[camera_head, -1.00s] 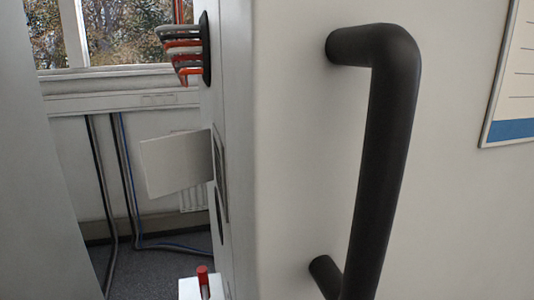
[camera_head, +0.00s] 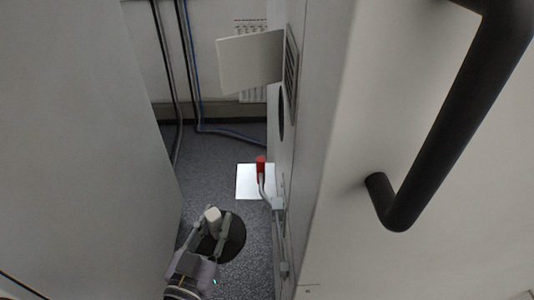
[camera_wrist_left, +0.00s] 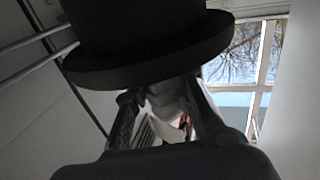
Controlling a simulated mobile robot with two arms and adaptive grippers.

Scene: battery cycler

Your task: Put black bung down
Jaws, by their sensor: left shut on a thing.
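The black bung (camera_head: 232,238) is a dark round piece with a wide flange, low in the head view between two pale cabinet sides. My left gripper (camera_head: 209,230) is shut on it, with a pale grip piece between the fingers. In the left wrist view the bung (camera_wrist_left: 135,40) fills the upper middle, its flange facing across the fingers (camera_wrist_left: 165,110). It is held in the air; I see no surface touching it. My right gripper is out of view.
A pale cabinet (camera_head: 340,160) with a black handle (camera_head: 450,120) stands at right. A red-tipped lever (camera_head: 261,166) on its side shows in front of a white square (camera_head: 248,182). A pale flap (camera_head: 250,62) and dark slot are above. A grey wall (camera_head: 70,130) bounds the left. Carpet (camera_head: 215,165) lies between.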

